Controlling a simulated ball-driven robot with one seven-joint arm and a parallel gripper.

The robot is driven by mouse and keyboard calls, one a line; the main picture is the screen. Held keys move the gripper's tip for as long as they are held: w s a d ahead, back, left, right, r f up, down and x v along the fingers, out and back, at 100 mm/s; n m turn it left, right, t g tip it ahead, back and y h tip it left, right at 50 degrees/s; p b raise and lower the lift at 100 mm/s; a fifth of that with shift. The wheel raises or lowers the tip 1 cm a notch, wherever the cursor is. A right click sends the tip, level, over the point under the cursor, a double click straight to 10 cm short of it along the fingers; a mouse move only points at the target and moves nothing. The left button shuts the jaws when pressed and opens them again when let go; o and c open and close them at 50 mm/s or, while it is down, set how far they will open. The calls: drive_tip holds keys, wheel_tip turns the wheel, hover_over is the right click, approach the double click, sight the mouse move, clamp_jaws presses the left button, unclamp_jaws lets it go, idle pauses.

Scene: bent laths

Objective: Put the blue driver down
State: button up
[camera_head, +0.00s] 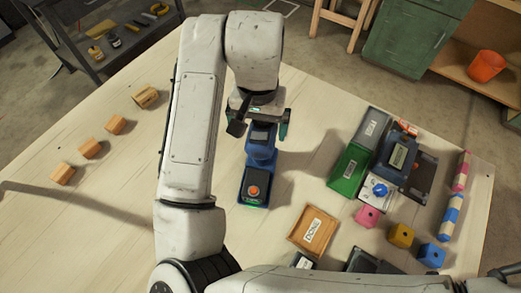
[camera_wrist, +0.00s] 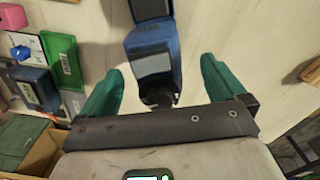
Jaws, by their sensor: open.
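The blue driver (camera_head: 260,148) is on the light wooden table, below my gripper (camera_head: 262,126). Its lower part in the picture runs into a dark blue block with an orange button (camera_head: 253,191); I cannot tell whether this is its foot or a separate stand. In the wrist view the blue driver (camera_wrist: 152,45) shows grey panels and a black round end between and beyond the teal fingers of my gripper (camera_wrist: 160,85). The fingers are apart, with gaps on both sides of the driver. My arm and wrist hide part of it in the head view.
A wooden tray marked DONE (camera_head: 313,231) lies to the right. Beyond it are a green box (camera_head: 349,170), a blue machine (camera_head: 397,158), pink, yellow and blue cubes and a striped lath (camera_head: 456,195). Several wooden blocks (camera_head: 90,148) lie left. The table between them and my arm is clear.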

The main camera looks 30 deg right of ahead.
drive_tip(key=shift+s+d+f+p, duration=0.1)
drive_tip(key=shift+s+f+p, duration=0.1)
drive_tip(key=shift+f, duration=0.85)
drive_tip(key=shift+s+d+f+p, duration=0.1)
drive_tip(key=shift+f+p, duration=0.1)
drive_tip(key=shift+f, duration=0.85)
clamp_jaws()
drive_tip(key=shift+r, duration=0.1)
